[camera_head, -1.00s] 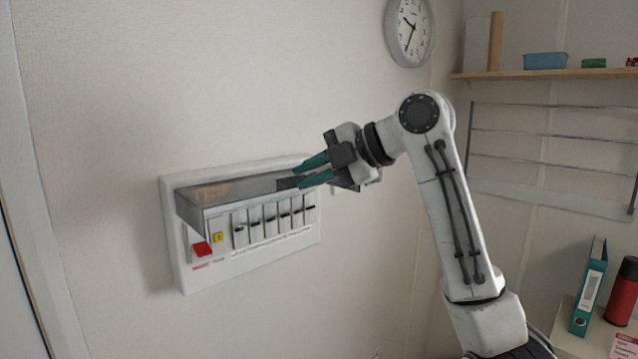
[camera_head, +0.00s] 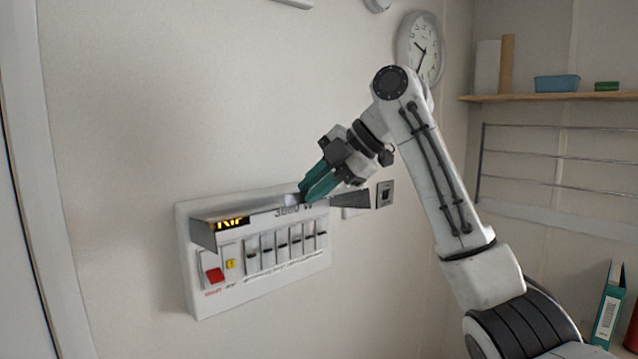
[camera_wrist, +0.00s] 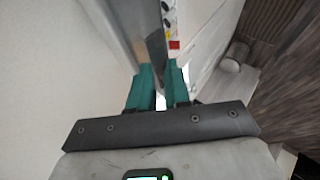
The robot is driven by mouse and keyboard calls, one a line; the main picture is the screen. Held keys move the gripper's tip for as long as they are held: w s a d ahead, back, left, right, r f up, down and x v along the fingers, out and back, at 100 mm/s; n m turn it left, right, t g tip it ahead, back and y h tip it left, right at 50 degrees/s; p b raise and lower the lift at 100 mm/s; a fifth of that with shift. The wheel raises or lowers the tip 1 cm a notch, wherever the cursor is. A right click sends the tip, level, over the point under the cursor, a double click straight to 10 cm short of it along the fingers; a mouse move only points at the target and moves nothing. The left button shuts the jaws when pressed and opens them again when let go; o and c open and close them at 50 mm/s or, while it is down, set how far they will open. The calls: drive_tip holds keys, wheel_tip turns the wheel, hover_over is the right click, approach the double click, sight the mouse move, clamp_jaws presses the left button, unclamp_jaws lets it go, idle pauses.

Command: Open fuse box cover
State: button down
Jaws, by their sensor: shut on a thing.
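The fuse box (camera_head: 262,283) is a white panel on the left wall, with a red switch (camera_head: 215,274), a yellow button (camera_head: 230,264) and a row of white breakers (camera_head: 282,246). Its smoky cover (camera_head: 203,233) juts out from the top, raised clear of the switches, which show uncovered. My gripper (camera_head: 306,192) is at the cover's upper right end, its green fingers shut on the cover's edge. In the wrist view the cover (camera_wrist: 138,30) runs down between the fingertips (camera_wrist: 160,78). The exact contact is partly hidden by the fingers.
A small wall switch (camera_head: 385,194) is right of the box, close to my gripper. A clock (camera_head: 420,48) hangs above my arm. A shelf (camera_head: 550,97), a wire rack (camera_head: 555,165) and a teal binder (camera_head: 608,312) are at the right. The wall below the box is clear.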

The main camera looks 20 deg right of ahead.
drive_tip(key=shift+w+a+f, duration=0.3)
drive_tip(key=shift+w+f, duration=0.05)
drive_tip(key=shift+f, duration=0.1)
drive_tip(key=c, duration=1.3)
unclamp_jaws()
drive_tip(key=shift+w+f, duration=0.15)
drive_tip(key=shift+w, duration=0.05)
drive_tip(key=b+v, duration=0.3)
drive_tip(key=v, duration=0.9)
drive_tip(key=shift+a, duration=0.1)
